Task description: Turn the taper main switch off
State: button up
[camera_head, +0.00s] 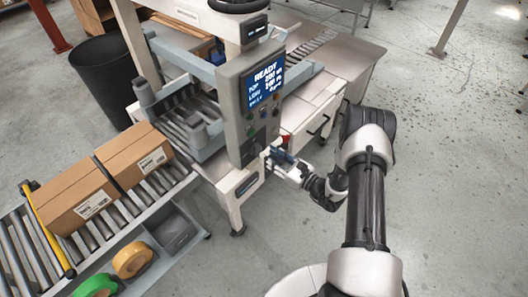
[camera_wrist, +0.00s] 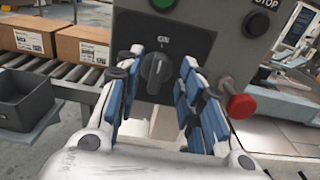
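The taper's control panel (camera_head: 246,104) carries a lit screen reading READY. In the wrist view its main switch is a dark rotary knob (camera_wrist: 156,71) on a black plate, with its grip near upright and a small ON mark above it. My gripper (camera_wrist: 160,82) is open, with one blue-padded finger at the left and one at the right of the knob in the picture. I cannot tell whether either finger touches it. In the head view my gripper (camera_head: 281,160) is at the panel's lower right, and the knob is hard to make out there.
A red stop button (camera_wrist: 241,105) sticks out to the right of the fingers. A green button (camera_wrist: 163,3) sits above the switch. Cartons (camera_head: 138,152) rest on the roller conveyor (camera_head: 98,232) at left. The floor at right is open.

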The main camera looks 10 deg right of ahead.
aim_at(261, 149)
jog(key=shift+x, duration=1.8)
jog(key=shift+c, duration=0.5)
grip_shut()
